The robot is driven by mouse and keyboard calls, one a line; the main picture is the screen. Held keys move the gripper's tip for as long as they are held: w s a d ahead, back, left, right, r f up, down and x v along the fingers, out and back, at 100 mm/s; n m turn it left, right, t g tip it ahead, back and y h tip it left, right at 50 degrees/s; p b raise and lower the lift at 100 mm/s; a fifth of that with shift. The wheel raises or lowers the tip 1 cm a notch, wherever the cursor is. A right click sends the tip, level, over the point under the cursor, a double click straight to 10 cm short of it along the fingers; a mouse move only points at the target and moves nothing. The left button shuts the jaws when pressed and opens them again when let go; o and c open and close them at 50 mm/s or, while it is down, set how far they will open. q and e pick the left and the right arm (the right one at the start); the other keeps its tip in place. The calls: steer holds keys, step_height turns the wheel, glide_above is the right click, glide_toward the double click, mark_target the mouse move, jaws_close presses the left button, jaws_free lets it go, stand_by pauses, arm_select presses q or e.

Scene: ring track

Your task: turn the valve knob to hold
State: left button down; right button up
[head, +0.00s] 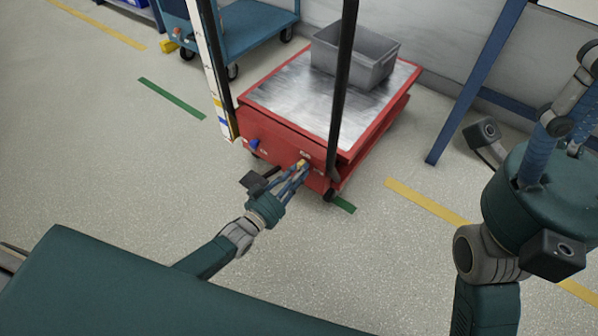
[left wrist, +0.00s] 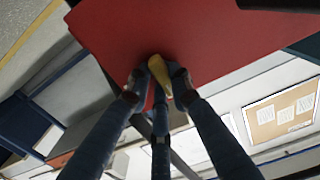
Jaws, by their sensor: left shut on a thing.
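The valve knob (head: 301,163) is small and yellow and sits on the front face of the red lift cart (head: 272,132). My left gripper (head: 299,168) reaches up to the cart's front and is shut on the knob. In the left wrist view the yellow knob (left wrist: 160,72) stands between the blue fingers of my left gripper (left wrist: 157,86), against the red panel. The label around the knob is too small to read, so I cannot tell its setting.
A grey bin (head: 355,55) stands on the cart's metal platform (head: 290,95). Black posts and a striped scale (head: 213,70) rise at the cart's front. A blue knob (head: 254,143) is at the left of the front face. A blue trolley (head: 245,28) stands behind left. The floor at left is clear.

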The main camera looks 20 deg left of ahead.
arm_select(q)
steer(key=shift+f, duration=0.1)
steer(key=c, duration=1.5)
jaws_free()
steer(key=shift+c, duration=0.2)
steer(key=v, duration=1.2)
